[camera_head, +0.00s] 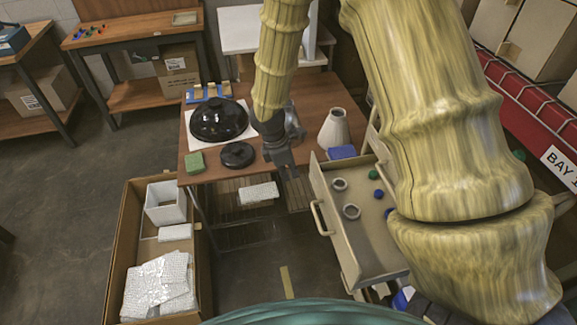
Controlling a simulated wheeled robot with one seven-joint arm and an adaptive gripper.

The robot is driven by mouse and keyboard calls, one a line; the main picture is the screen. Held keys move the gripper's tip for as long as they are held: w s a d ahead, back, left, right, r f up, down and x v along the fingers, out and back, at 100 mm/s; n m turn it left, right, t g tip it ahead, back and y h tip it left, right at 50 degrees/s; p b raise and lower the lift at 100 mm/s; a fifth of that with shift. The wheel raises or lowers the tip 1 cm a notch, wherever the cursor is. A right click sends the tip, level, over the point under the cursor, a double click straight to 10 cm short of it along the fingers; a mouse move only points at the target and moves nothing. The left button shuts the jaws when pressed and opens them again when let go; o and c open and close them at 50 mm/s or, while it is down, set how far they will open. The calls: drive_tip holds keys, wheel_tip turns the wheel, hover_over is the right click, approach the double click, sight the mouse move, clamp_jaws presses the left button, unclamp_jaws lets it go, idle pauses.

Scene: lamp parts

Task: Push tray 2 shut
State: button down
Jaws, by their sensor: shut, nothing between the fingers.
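A beige tray (338,235) is pulled out to the right of the wooden table, with a pale handle (319,218) on its left-facing front. No number is readable on it, so I cannot tell for sure that it is tray 2. It holds a few grey rings and small green and blue balls. My gripper (289,172) is shut and empty, pointing down by the table's front edge. It is to the left of the tray and apart from it in the picture. My own arm hides the tray's right side and most of the cabinet behind it.
The table (232,177) bears a black dome shade (218,119), a black disc (237,155), a green sponge (194,162), a white cone (334,130) and a blue block (341,152). A cardboard box (117,262) with packing stands at left.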

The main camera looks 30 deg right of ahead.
drive_tip(key=s+d+f+p, duration=0.1)
drive_tip(key=d+f+p, duration=0.2)
drive_tip(key=d+f, duration=0.2)
drive_tip(key=shift+s+f, duration=0.15)
drive_tip(key=shift+f, duration=0.3)
drive_tip(key=shift+d, duration=0.25)
